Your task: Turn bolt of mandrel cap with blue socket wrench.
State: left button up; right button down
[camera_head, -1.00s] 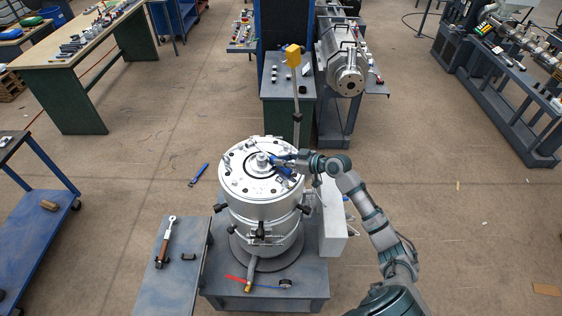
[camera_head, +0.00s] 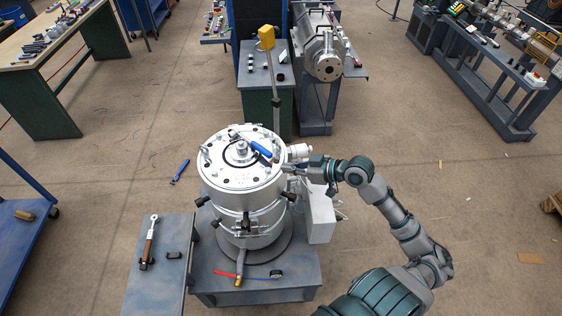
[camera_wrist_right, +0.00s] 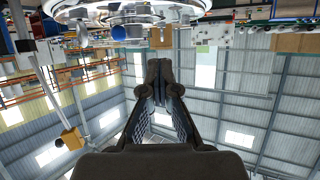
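The blue socket wrench (camera_head: 261,147) lies across the top of the silver mandrel cap (camera_head: 220,172). Its blue handle points to the lower right, and its metal end reaches back past the raised centre bolt (camera_head: 241,147). Whether it is seated on a bolt I cannot tell. My right gripper (camera_head: 290,168) is beside the cap's right rim, apart from the wrench handle. In the right wrist view my gripper (camera_wrist_right: 166,82) has its fingertips together with nothing visible between them. The cap's rim shows upside down at the top there. My left gripper is out of view.
A side table (camera_head: 160,280) at left holds a brown-handled ratchet (camera_head: 149,240). A blue tool (camera_head: 180,170) lies on the floor. A red-handled tool (camera_head: 232,275) lies on the drum's base. A grey box (camera_head: 320,215) stands right of the drum. A yellow-topped post (camera_head: 267,38) rises behind.

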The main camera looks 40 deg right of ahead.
jog(key=shift+s+d, duration=0.3)
jog(key=shift+s, duration=0.5)
jog(key=shift+c, duration=1.9)
grip_release()
jog(key=shift+a+r, duration=0.1)
jog(key=shift+a, duration=0.15)
jog(key=shift+d, duration=0.1)
